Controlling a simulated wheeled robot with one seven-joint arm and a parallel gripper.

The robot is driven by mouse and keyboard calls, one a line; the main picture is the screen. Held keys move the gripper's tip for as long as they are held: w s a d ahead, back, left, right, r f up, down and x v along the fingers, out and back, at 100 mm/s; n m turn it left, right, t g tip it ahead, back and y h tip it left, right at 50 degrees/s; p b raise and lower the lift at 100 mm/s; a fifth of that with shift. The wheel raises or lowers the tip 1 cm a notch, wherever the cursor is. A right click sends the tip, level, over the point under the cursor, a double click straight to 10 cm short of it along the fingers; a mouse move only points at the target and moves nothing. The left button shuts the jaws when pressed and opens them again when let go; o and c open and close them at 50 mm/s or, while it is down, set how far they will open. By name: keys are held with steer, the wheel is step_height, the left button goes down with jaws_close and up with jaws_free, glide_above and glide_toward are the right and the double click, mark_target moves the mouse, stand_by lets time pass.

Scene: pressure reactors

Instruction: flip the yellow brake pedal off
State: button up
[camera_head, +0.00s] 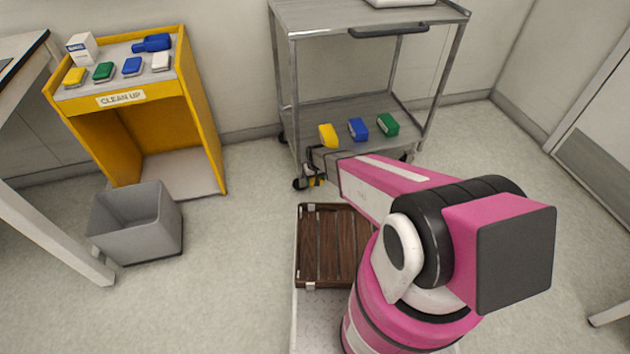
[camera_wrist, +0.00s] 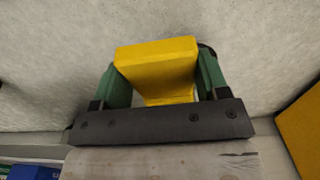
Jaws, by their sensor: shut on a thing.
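The yellow brake pedal (camera_head: 317,182) is low at the front left caster of the grey cart, mostly hidden by my gripper (camera_head: 313,170) in the head view. In the wrist view the yellow pedal (camera_wrist: 158,65) fills the space between the green fingers of my gripper (camera_wrist: 158,85), which are shut on it. Its upper face and a lower, narrower part show. The caster's wheel is largely hidden there.
The grey cart (camera_head: 283,75) has a yellow, a blue and a green block on its lower shelf, close above my gripper. A yellow clean-up stand (camera_head: 205,120) and a grey bin (camera_head: 140,225) stand left. The floor between is clear.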

steer(key=shift+w, duration=0.2)
steer(key=o, duration=1.3)
steer(key=shift+s+r, duration=0.1)
steer(key=shift+r, duration=0.05)
step_height(320, 180, up, 10)
steer(key=shift+r, duration=0.25)
steer(key=s+d+r+m, duration=0.1)
steer(key=s+d+r, duration=0.5)
steer(key=r, duration=0.3)
steer(key=s+d+r+m, duration=0.1)
steer(key=s+d+r, duration=0.5)
steer(key=r, duration=0.4)
steer(key=s+d+r+m, duration=0.1)
steer(key=s+d+r, duration=0.5)
steer(key=r, duration=0.3)
steer(key=shift+s+d+r, duration=0.25)
steer(key=shift+s+d, duration=0.1)
steer(key=shift+d, duration=0.2)
